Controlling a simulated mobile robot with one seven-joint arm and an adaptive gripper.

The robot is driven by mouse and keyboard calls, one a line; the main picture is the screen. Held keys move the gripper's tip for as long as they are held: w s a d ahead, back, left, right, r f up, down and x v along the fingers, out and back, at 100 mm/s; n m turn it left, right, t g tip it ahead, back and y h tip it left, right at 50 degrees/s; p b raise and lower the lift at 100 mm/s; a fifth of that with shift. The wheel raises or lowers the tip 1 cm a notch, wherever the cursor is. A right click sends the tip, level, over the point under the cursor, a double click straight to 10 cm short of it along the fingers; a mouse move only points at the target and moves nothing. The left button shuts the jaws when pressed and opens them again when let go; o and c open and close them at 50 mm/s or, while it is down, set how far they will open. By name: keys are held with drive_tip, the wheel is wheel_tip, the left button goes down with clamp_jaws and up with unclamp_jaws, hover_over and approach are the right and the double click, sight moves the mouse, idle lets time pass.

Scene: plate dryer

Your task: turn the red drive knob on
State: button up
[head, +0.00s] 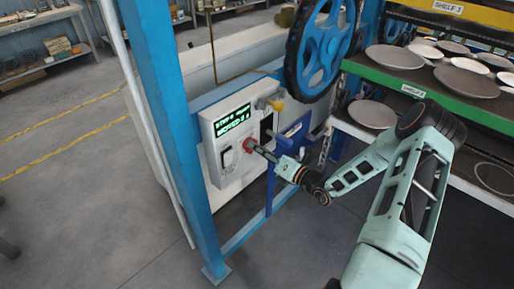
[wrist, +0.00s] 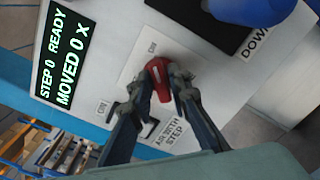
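The red drive knob (wrist: 161,83) is on the front of a pale control box (head: 228,140). In the wrist view, the two dark fingertips of my gripper (wrist: 163,72) lie on either side of the knob with hardly any gap, and it looks pinched between them. The head view shows the red knob (head: 250,145) with my gripper (head: 262,152) reaching it from the right; the finger contact is too small to tell there.
A green-lettered display (wrist: 63,52) reads STEP 0 READY, MOVED 0 X. A blue handwheel (head: 325,45) and a green-edged shelf with plates (head: 400,85) are nearby. A blue post (head: 172,120) stands left of the box.

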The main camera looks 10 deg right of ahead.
drive_tip(key=shift+o, duration=1.1)
drive_tip(key=v, duration=1.2)
